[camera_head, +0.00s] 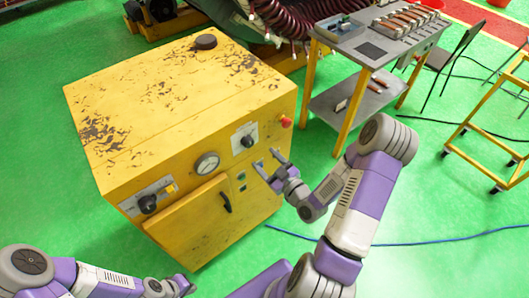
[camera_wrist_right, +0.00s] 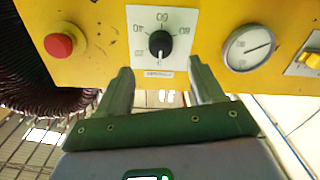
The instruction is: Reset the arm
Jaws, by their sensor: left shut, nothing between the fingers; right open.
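My right gripper (camera_head: 268,164) is open and empty in front of the yellow cabinet's front panel. In the right wrist view its two fingers (camera_wrist_right: 162,82) stand apart, just below a black knob (camera_wrist_right: 160,43) on a white dial plate. I cannot tell whether the fingertips touch the panel. The same knob (camera_head: 247,141) shows in the head view, up and left of the gripper. My left gripper (camera_head: 188,288) is low at the bottom edge of the head view, partly cut off, shut and empty, near the foot of the cabinet.
The yellow cabinet (camera_head: 150,95) carries a red button (camera_head: 286,121), a round gauge (camera_head: 207,163), a second knob (camera_head: 147,203) and a door handle (camera_head: 226,202). A grey-topped table (camera_head: 372,50) stands behind right. A yellow frame cart (camera_head: 490,130) is at far right. A blue cable (camera_head: 440,241) crosses the green floor.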

